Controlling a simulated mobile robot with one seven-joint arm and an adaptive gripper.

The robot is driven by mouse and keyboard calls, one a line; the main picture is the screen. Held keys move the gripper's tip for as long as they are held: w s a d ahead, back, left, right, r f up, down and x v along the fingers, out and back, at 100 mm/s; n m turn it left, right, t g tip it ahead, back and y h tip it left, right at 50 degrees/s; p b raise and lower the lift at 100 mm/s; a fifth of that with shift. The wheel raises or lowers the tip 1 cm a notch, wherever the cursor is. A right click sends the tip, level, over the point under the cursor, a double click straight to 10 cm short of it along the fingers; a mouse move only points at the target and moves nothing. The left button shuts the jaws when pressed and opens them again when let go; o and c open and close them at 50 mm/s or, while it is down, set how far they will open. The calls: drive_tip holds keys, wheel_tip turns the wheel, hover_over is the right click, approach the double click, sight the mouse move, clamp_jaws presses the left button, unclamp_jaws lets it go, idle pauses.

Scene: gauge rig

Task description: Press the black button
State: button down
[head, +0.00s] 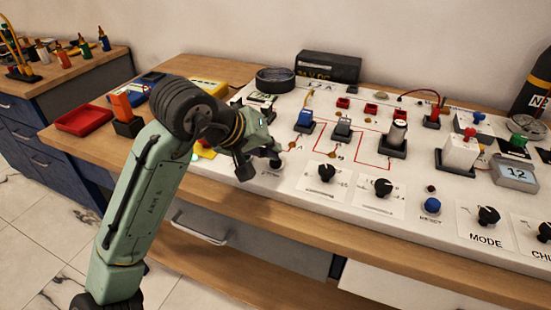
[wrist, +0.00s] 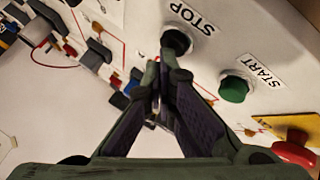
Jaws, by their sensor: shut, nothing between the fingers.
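The black button (wrist: 176,40) stands beside the STOP label (wrist: 190,17) on the white panel, near the top of the wrist view. My gripper (wrist: 164,66) is shut and empty, its fingertips right at the near edge of the black button. I cannot tell whether they touch it.
A green button (wrist: 235,88) with a START label and a red button (wrist: 293,153) on a yellow plate are close by. Black knobs (head: 327,172) and a blue button (head: 432,205) lie to the right. Switches (head: 342,128) stand behind.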

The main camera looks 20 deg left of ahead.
drive_tip(key=shift+r, duration=0.1)
idle(0.3)
drive_tip(key=shift+r+p, duration=0.8)
drive_tip(key=shift+p, duration=0.1)
wheel_tip(320, 180, up, 5)
drive_tip(key=p, duration=0.4)
idle(0.5)
